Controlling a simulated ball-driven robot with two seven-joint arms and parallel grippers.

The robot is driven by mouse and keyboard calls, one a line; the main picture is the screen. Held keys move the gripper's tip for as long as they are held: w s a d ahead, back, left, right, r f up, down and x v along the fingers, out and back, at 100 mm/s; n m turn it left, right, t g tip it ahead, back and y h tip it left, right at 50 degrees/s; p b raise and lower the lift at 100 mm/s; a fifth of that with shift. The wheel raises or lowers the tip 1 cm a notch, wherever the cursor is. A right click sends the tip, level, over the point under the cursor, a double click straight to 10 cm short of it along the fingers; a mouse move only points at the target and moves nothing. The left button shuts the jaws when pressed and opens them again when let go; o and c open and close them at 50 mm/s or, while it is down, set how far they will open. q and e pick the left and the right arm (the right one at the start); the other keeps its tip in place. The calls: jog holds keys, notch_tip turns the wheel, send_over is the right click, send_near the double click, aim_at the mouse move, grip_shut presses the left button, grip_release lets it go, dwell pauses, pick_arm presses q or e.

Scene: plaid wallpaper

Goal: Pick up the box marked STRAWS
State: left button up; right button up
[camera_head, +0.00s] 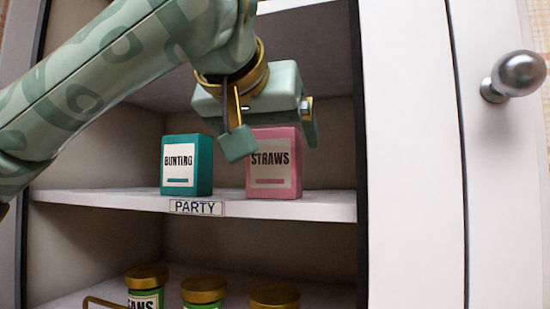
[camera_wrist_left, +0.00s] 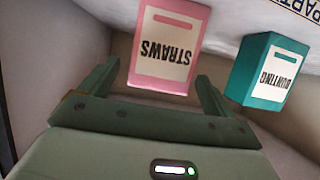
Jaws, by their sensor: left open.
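The pink box marked STRAWS (camera_head: 274,168) stands upright on the shelf labelled PARTY, to the right of a teal box. My left gripper (camera_head: 272,146) is in front of the pink box and a little above it, covering its upper edge. In the left wrist view the pink box (camera_wrist_left: 163,50) appears upside down, beyond the gap between the two fingers of my left gripper (camera_wrist_left: 155,88). The fingers are spread wide and nothing is between them. My right gripper is not in view.
The teal box marked BUNTING (camera_head: 187,166) stands close on the left. The white shelf (camera_head: 320,206) has free room right of the pink box, up to the cabinet's side. Several gold-lidded jars (camera_head: 205,290) stand below. A white door with a round knob (camera_head: 518,74) is at the right.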

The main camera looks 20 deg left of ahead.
aim_at(278, 150)
pick_arm(q)
jog(key=p+x, duration=0.1)
jog(key=x, duration=0.3)
jog(key=shift+w, duration=0.1)
jog(key=shift+w+f, duration=0.15)
jog(key=shift+w, duration=0.1)
jog(key=shift+s, duration=0.1)
jog(key=shift+s, duration=0.15)
jog(key=c, duration=1.1)
